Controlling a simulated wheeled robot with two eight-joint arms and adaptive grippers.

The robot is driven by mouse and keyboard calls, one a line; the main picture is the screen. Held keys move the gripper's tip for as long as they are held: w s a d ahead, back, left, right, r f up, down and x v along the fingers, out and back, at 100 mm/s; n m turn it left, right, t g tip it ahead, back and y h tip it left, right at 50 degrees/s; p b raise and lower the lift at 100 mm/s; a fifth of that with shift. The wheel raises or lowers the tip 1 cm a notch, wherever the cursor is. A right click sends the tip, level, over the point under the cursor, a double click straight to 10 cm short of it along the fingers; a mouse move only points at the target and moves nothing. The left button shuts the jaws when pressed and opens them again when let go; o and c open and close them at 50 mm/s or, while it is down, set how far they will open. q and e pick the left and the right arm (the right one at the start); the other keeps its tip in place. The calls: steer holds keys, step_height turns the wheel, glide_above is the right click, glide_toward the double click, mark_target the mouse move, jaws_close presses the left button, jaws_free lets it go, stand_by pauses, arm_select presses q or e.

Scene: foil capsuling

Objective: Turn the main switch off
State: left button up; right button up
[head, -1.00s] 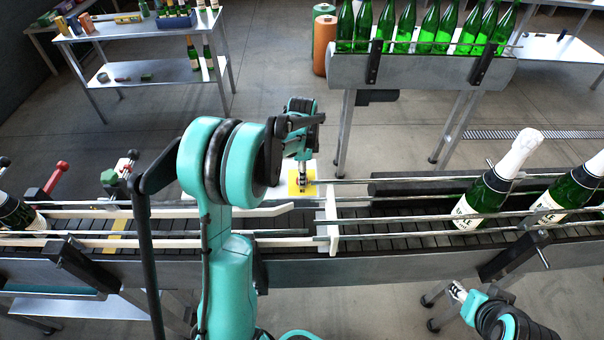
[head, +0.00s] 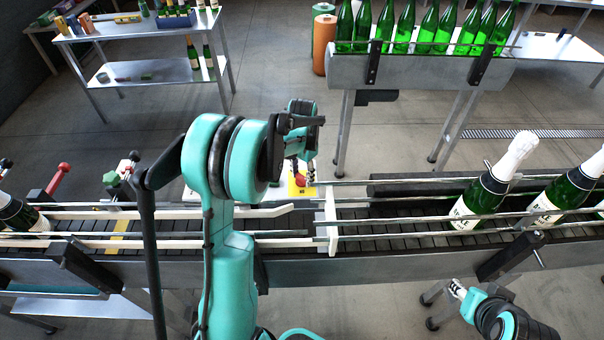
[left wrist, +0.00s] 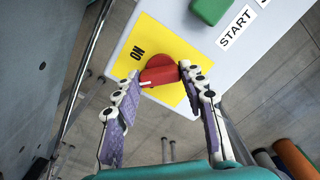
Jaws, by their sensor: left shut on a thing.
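The main switch is a red knob (left wrist: 168,72) on a yellow plate (left wrist: 158,42) marked ON, on a white panel. In the left wrist view my left gripper (left wrist: 162,72) has its two fingertips on either side of the red handle, shut on it. A white mark shows on the handle's left end, below the ON label. In the head view the red knob (head: 300,181) shows between the fingers of my left gripper (head: 302,173), beyond the conveyor. My right gripper (head: 457,290) is low at the right, away from the switch; its finger opening is too small to judge.
A green button (left wrist: 210,8) and a START label (left wrist: 236,27) are beside the yellow plate. The conveyor (head: 390,240) with rails and bottles (head: 487,185) runs across in front of the panel. A rack of green bottles (head: 420,72) stands behind.

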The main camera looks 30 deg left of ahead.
mark_target(302, 176)
arm_select(q)
steer(key=n, duration=0.4)
steer(key=shift+n, duration=0.3)
steer(key=n, duration=0.4)
steer(key=shift+p, duration=0.3)
steer(key=shift+n, duration=0.3)
steer(key=o, duration=1.2)
steer(key=shift+c, duration=0.2)
step_height(302, 176, up, 12)
